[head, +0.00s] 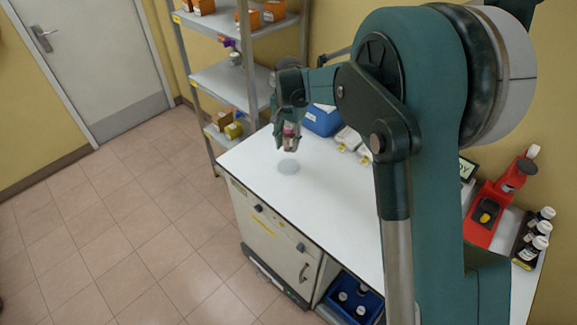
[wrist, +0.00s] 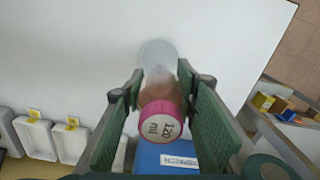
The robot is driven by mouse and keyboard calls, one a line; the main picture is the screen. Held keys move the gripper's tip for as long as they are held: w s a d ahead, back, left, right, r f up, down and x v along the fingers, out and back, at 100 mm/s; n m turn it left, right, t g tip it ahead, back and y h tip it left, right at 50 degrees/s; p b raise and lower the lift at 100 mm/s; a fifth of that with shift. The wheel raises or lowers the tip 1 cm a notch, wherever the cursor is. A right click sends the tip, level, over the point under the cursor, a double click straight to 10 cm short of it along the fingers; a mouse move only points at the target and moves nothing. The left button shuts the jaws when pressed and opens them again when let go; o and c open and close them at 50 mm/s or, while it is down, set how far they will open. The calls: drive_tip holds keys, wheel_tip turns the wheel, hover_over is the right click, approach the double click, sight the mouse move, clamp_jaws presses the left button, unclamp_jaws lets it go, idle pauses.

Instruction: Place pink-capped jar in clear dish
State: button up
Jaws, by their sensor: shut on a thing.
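The pink-capped jar (wrist: 160,123) is held between the two fingers of my gripper (wrist: 160,105) in the wrist view. Its cap reads "120 ml". In the head view my gripper (head: 290,138) is shut on the jar (head: 289,130) above the left part of the white table. The clear dish (head: 288,167) lies on the table just below the gripper in the head view. In the wrist view the dish (wrist: 158,53) shows beyond the jar, and the jar partly overlaps it. The jar appears raised above the dish.
A blue box (head: 321,121) and white trays (head: 348,138) stand at the table's back. A shelf (head: 222,82) with boxes stands beyond the table's left end. The table's front middle is clear.

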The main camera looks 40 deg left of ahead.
hover_over(288, 167)
drive_tip(key=shift+f, duration=3.15)
drive_tip(key=shift+f, duration=1.85)
drive_tip(key=shift+f, duration=0.15)
drive_tip(key=o, duration=0.9)
drive_tip(key=shift+o, duration=0.2)
wheel_tip(288, 167, up, 12)
drive_tip(key=shift+r, duration=0.2)
